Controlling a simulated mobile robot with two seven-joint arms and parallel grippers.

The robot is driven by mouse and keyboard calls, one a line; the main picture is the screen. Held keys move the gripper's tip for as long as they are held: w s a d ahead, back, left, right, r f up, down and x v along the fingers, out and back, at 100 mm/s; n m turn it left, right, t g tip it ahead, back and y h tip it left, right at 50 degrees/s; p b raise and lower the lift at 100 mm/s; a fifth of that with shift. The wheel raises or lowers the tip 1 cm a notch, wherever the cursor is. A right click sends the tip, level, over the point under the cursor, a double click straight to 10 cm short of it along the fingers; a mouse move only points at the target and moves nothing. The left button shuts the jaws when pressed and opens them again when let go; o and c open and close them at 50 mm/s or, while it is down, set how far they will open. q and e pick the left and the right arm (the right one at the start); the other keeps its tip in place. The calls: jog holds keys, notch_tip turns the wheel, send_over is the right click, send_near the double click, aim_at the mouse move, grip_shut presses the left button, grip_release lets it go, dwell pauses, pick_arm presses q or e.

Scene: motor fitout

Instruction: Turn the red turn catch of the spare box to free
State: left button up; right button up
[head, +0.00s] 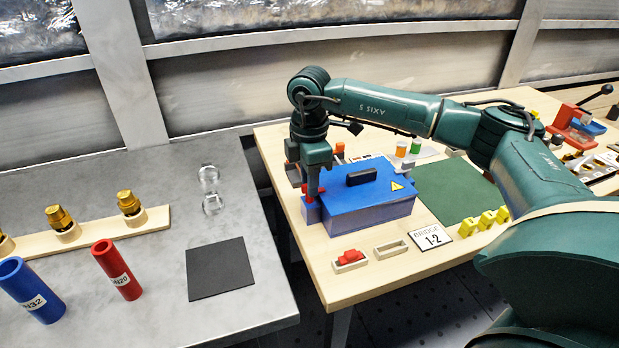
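The spare box appears to be the blue box (362,202) with a dark lid handle and a yellow warning label, closed on the wooden table. The red turn catch (308,196) is at the box's left end, largely covered by my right gripper. My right gripper (313,190) points straight down at the catch, its fingertips at the red part. The fingers overlap in this view, so I cannot tell whether they are closed on it or which way the catch is turned. My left gripper is not in view.
A red block in a pale holder (349,261), an empty holder (391,249) and a "BRIDGE 1-2" sign (430,237) lie in front of the box. A green mat (455,190) is to its right. The grey table (150,300) at left carries tubes and brass fittings.

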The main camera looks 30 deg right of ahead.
grip_shut()
jog(key=shift+n, duration=0.3)
jog(key=n, duration=0.3)
jog(key=shift+n, duration=0.3)
jog(key=n, duration=0.3)
jog(key=shift+n, duration=0.3)
jog(key=n, duration=0.5)
jog(key=shift+n+b, duration=0.3)
jog(key=shift+b, duration=0.1)
jog(key=n, duration=0.4)
jog(key=shift+n, duration=0.3)
jog(key=shift+o, duration=1.2)
grip_release()
